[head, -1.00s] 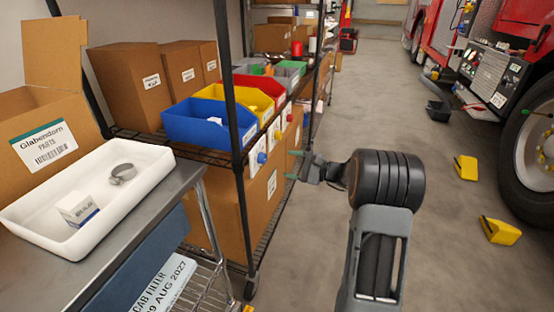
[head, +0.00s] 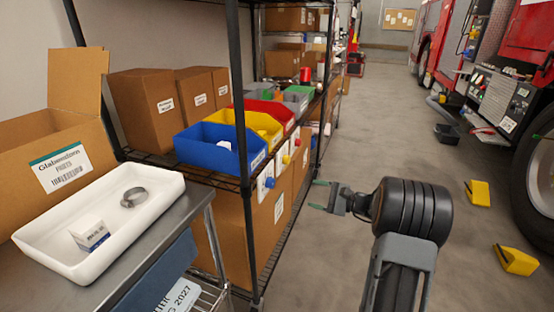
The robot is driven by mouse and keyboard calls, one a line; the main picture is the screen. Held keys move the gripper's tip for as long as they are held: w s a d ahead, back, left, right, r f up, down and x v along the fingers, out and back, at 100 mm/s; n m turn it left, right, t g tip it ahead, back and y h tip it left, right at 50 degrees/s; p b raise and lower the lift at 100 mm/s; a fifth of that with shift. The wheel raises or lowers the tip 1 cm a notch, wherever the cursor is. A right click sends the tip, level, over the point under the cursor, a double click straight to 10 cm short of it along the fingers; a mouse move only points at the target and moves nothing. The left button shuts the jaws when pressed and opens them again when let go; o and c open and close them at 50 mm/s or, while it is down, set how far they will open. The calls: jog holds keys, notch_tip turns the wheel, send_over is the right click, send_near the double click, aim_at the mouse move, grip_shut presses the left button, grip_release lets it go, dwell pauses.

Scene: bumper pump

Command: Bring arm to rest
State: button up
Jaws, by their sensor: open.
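My gripper (head: 319,195) is in the head view, right of the middle, at the end of my dark arm. Its two green-tipped fingers point left and stand apart with nothing between them. It is in front of the shelf rack and appears clear of it, over the aisle side. My arm is bent, with the thick black joint at its right.
A white tray (head: 60,245) on the cart at left holds a clamp ring (head: 134,197) and a small box (head: 89,233). Blue (head: 212,150), yellow and red bins sit on the rack. Yellow wheel chocks (head: 516,260) lie by the truck wheel.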

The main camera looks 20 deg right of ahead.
jog(key=s+a+r+n+g+h+p, duration=0.5)
jog(key=s+a+r+n+g+p, duration=0.3)
jog(key=s+a+r+p, duration=0.55)
jog(key=s+d+r+n+t+h+p, duration=0.1)
jog(key=s+r+n+h+p, duration=0.6)
jog(key=r+p, duration=0.7)
jog(key=shift+s+r+h+p, duration=0.3)
jog(key=shift+s+h+p, duration=0.1)
jog(key=shift+s+h, duration=0.85)
jog(key=shift+d, duration=0.1)
